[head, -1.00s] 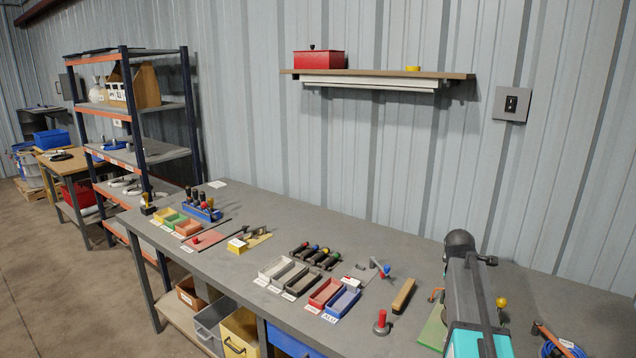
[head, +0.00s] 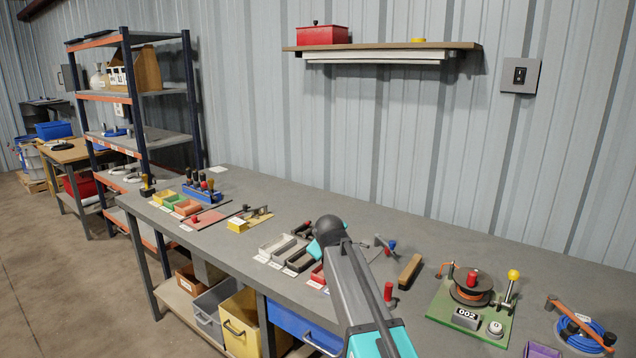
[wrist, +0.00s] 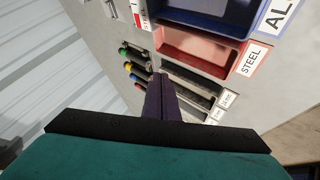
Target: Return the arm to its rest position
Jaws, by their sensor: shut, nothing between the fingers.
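My arm (head: 362,290) reaches up from the bottom of the head view, over the front part of the grey workbench. In the wrist view my gripper (wrist: 158,80) is shut, its dark fingers together with nothing between them. It shows above the bench beside the red STEEL tray (wrist: 200,48) and a row of dark trays. In the head view its fingertips are hidden behind the arm. The red tray (head: 317,275) is partly covered by the arm there.
Sorting trays (head: 272,246) lie left of the arm. A red-handled tool (head: 388,292), a wooden block (head: 410,270), a green reel fixture (head: 440,305) and a blue cable coil (head: 574,338) stand to its right. A wall shelf (head: 385,46) hangs behind. The bench's back strip is clear.

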